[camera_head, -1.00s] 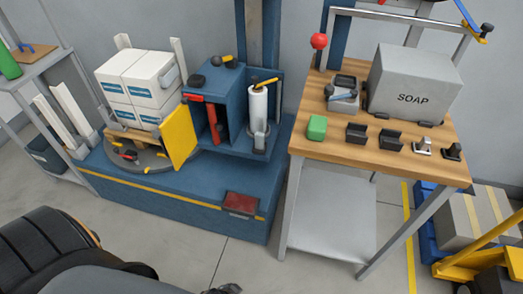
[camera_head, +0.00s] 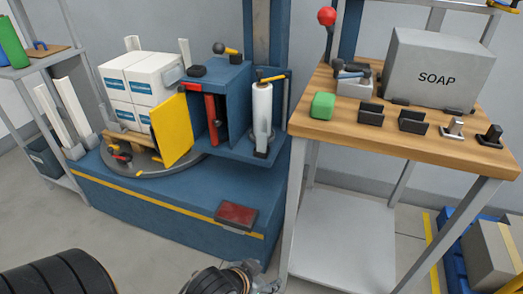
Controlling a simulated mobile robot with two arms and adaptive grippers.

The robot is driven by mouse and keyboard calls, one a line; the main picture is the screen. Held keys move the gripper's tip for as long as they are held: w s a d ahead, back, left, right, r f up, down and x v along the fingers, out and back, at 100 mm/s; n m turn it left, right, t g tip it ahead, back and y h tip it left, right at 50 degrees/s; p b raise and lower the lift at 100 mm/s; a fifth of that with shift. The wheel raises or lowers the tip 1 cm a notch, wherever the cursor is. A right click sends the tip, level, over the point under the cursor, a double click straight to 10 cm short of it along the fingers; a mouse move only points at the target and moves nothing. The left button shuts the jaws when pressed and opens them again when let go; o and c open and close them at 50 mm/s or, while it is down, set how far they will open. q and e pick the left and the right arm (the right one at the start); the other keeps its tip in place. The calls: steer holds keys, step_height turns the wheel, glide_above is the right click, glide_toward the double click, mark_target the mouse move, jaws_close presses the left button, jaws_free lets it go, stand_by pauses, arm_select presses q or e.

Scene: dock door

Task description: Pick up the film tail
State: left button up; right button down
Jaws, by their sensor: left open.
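A white film roll (camera_head: 262,108) stands upright in the blue wrapping machine (camera_head: 226,95). A small pale grey piece (camera_head: 261,144) sits at the roll's lower front; I cannot tell whether it is the film tail. No loose strip of film is plain to see. My left gripper (camera_head: 264,283) shows only in part at the bottom edge, open, well below and in front of the roll and apart from it. Its fingertips are partly cut off. My right gripper is not in view.
White boxes (camera_head: 142,85) sit on a pallet on the turntable (camera_head: 150,165), beside a yellow panel (camera_head: 170,131). A dark red pedal (camera_head: 236,215) juts from the blue base. A wooden table (camera_head: 420,144) with a SOAP box (camera_head: 438,68) stands at right.

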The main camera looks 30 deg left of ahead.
arm_select(q)
steer(key=w+a+f+n+y, duration=0.1)
steer(key=w+a+f, duration=0.1)
steer(key=w+a, duration=0.35)
steer(key=n+t+y, duration=0.2)
steer(key=t, duration=0.8)
glide_toward(260, 141)
steer(key=w, duration=0.2)
steer(key=w+b, duration=0.1)
steer(key=w, duration=0.1)
steer(key=w+b, duration=0.1)
steer(key=shift+w+r, duration=0.25)
steer(key=shift+w, duration=0.4)
steer(key=w+b, duration=0.1)
steer(key=w, duration=0.1)
steer(key=w+a+b, duration=0.1)
steer(key=w, duration=0.1)
steer(key=shift+w+a+f, duration=0.1)
steer(key=shift+w+f, duration=0.05)
steer(key=shift+w, duration=0.2)
steer(key=c, duration=1.1)
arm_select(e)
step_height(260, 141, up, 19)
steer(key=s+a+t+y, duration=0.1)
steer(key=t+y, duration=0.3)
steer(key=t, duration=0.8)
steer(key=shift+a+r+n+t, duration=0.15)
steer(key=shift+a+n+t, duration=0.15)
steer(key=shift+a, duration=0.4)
